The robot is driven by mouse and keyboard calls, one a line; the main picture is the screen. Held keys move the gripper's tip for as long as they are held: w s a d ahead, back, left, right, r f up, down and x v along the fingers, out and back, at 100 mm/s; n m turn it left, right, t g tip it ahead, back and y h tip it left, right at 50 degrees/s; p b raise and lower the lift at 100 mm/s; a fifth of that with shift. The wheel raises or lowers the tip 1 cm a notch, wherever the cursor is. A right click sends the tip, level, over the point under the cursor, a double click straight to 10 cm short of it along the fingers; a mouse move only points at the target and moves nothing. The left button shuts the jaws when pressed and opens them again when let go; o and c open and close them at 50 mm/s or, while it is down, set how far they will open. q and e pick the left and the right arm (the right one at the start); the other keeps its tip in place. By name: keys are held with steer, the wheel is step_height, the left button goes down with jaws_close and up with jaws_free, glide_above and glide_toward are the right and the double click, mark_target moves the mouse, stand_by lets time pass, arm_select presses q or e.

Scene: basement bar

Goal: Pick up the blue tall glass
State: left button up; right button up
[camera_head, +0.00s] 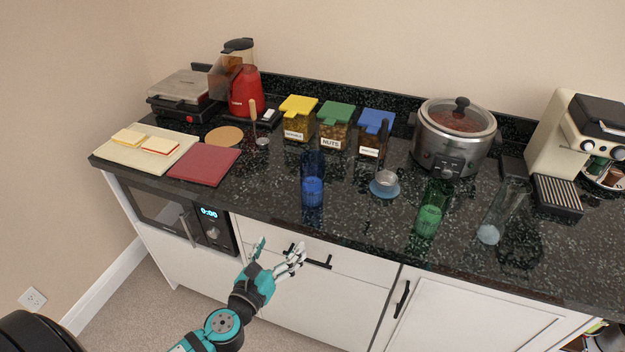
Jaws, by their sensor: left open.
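The blue tall glass (312,190) stands upright on the dark speckled counter (265,195), near its front edge. My left gripper (276,250) is in front of the counter, low and to the left of the blue glass. It is open and empty, with its fingers apart, and does not touch the glass. My right gripper does not show.
A green glass (431,215) and a clear glass (490,232) stand to the right. Jars (335,135) and a slow cooker (454,140) stand behind. A red board (205,166) lies left.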

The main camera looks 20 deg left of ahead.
arm_select(q)
steer(key=m+t, duration=0.1)
steer(key=m, duration=0.1)
glide_toward(307, 190)
steer(key=shift+h, duration=0.3)
steer(key=w+p, duration=0.1)
steer(key=w, duration=0.1)
steer(key=w+p, duration=0.1)
steer(key=w, duration=0.3)
steer(key=shift+w+d+f+p, duration=0.3)
steer(key=shift+f+p, duration=0.1)
steer(key=shift+w, duration=0.55)
steer(key=w, duration=0.4)
steer(key=shift+w+a+r, duration=0.1)
steer(key=shift+a+r, duration=0.15)
steer(key=shift+w+f, duration=0.1)
steer(key=shift+w, duration=0.45)
steer(key=shift+s, duration=0.1)
steer(key=shift+c, duration=0.8)
steer(key=c, duration=1.4)
steer(key=shift+c, duration=0.3)
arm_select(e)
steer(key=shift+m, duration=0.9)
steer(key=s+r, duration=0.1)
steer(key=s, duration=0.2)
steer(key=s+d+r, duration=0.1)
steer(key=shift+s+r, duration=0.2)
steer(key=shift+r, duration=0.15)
